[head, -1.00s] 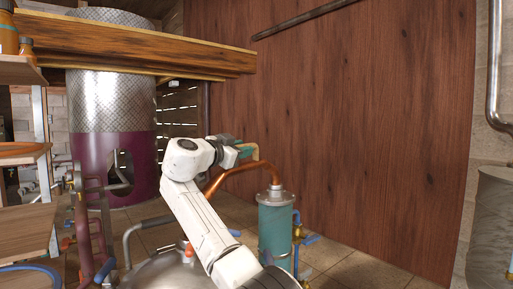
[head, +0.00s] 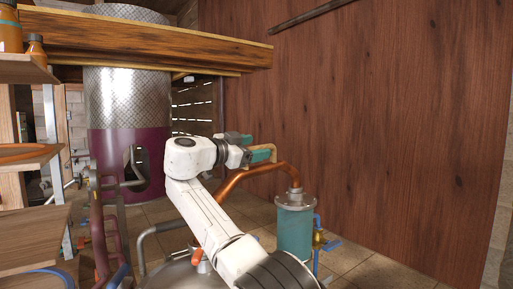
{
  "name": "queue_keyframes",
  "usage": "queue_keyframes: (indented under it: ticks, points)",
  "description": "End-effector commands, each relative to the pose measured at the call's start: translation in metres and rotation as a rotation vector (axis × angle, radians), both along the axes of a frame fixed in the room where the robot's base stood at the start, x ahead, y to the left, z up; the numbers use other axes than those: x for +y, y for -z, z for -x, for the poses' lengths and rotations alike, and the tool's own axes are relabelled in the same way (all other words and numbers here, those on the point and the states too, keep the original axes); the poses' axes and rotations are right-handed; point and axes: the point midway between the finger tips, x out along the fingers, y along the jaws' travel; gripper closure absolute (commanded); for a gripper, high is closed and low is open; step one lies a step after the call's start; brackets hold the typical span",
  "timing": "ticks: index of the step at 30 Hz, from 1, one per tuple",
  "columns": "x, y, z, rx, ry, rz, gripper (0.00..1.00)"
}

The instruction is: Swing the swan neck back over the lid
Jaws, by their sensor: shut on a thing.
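The copper swan neck (head: 235,183) rises from the top of the teal condenser cylinder (head: 295,228) and bends down to the left behind my arm. My gripper (head: 259,151), with teal fingers, is shut on the tan handle (head: 265,152) above the neck's bend. The domed grey metal lid (head: 178,274) is at the bottom of the view, left of the condenser and partly behind my arm. The neck's lower left end is hidden by my arm, so its exact position over the lid cannot be told.
A tall column (head: 128,110) with a maroon lower part stands behind, under a wooden beam (head: 150,45). Wooden shelves (head: 30,235) and pipes (head: 98,220) are at left. A wooden wall (head: 390,120) closes off the right.

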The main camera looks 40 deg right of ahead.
Motion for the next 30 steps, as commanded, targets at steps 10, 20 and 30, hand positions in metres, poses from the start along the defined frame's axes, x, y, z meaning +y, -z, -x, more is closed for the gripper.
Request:
queue_keyframes:
  ticks: [10, 20, 30]
  points:
    - [0.003, 0.010, -0.005, 0.011, -0.013, -0.006, 0.53]
    - [0.024, 0.011, -0.003, 0.009, -0.015, -0.004, 0.53]
    - [0.088, 0.003, 0.004, 0.001, -0.012, 0.005, 0.53]
